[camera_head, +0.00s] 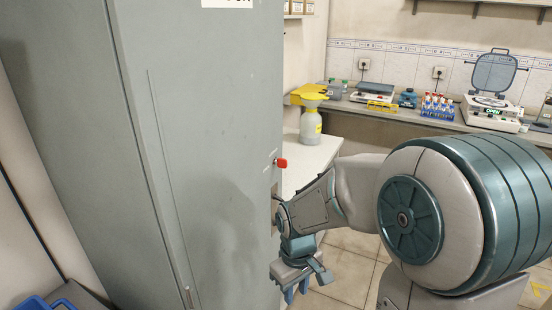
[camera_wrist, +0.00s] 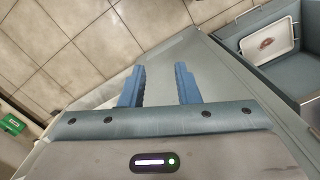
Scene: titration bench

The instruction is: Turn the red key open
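The red key (camera_head: 281,162) sticks out from the right edge of the tall grey cabinet (camera_head: 205,130) in the head view. My gripper (camera_head: 297,291) is below the key, near the cabinet's side, and does not touch the key. In the wrist view my gripper (camera_wrist: 160,86) shows two blue fingers standing apart with nothing between them. The key does not show in the wrist view. The lock around the key is mostly hidden by the cabinet's edge.
A white bench top (camera_head: 308,158) with a yellow-topped bottle (camera_head: 311,125) stands behind the cabinet. A long counter at the back holds a tube rack (camera_head: 437,107) and instruments. Tiled floor (camera_head: 350,262) lies open below my arm. The wrist view shows a tray (camera_wrist: 270,42).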

